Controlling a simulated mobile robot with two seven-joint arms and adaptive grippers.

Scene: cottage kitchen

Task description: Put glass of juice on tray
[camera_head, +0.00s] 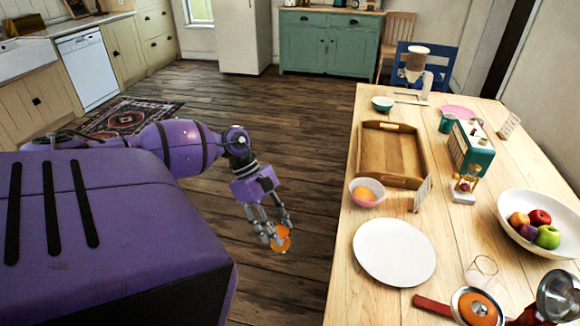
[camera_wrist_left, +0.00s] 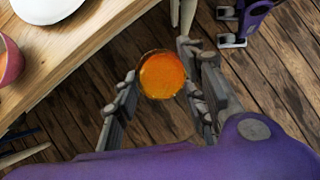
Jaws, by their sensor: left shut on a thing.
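The glass of juice (camera_head: 281,239) is orange and is held in my left gripper (camera_head: 272,232), over the floor to the left of the table. In the left wrist view the glass (camera_wrist_left: 162,75) shows from above as an orange disc between the two fingers (camera_wrist_left: 160,92). The left gripper is shut on it. The wooden tray (camera_head: 419,180) lies on the table, up and to the right of the gripper, and looks empty. My right gripper is not clearly in view.
A teal bowl (camera_head: 383,103) stands beyond the tray.

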